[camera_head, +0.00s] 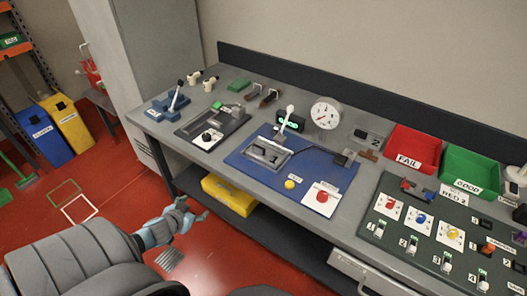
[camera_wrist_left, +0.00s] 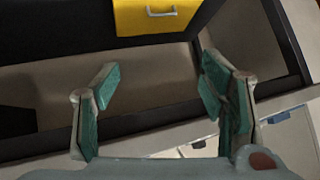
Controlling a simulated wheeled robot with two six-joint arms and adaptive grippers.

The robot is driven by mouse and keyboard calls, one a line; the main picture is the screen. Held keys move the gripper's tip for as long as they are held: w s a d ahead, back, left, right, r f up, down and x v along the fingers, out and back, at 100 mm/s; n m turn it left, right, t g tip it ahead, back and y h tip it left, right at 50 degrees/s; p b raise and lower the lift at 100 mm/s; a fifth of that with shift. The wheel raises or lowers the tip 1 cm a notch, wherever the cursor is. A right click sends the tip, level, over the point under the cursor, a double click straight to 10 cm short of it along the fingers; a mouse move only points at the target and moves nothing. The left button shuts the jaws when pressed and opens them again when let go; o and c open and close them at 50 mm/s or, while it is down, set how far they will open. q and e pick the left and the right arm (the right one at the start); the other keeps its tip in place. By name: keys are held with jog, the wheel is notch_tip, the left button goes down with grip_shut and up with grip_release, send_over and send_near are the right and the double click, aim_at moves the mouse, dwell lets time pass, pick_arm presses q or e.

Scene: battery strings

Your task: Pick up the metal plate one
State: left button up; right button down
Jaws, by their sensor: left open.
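My left gripper (camera_head: 193,212) hangs over the red floor in front of the workbench, below the height of the bench top. It is open and empty, and its green-padded fingers stand apart in the left wrist view (camera_wrist_left: 160,80). No label shows which piece is metal plate one, so I cannot tell. My right gripper is not seen.
The bench (camera_head: 215,171) has a low shelf with a yellow case (camera_head: 229,195), also in the wrist view (camera_wrist_left: 160,15). A red FAIL bin (camera_head: 411,151) and a green bin (camera_head: 469,173) stand at the back right. A gauge (camera_head: 325,113) stands behind the mat.

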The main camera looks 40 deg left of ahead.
pick_arm(q)
jog(key=w+d+r+m+t+h+b, duration=0.15)
jog(key=w+d+r, duration=0.3)
jog(key=r, duration=0.55)
jog(key=w+d+r+t+h+p, duration=0.1)
jog(key=w+d+r+t+h, duration=0.2)
jog(key=w+r, duration=0.45)
jog(key=b, duration=0.9)
send_near(257, 149)
jog(key=w+b, duration=0.1)
jog(key=w+f+b, duration=0.1)
jog(key=w+b, duration=0.1)
jog(key=shift+d+f+y+b, duration=0.15)
jog(key=shift+d+y+b, duration=0.1)
jog(key=shift+y+b, duration=0.1)
jog(key=shift+w+d, duration=0.1)
jog(key=shift+w, duration=0.2)
jog(key=b+x, duration=0.1)
jog(key=x, duration=0.4)
jog(key=c, duration=0.6)
grip_shut()
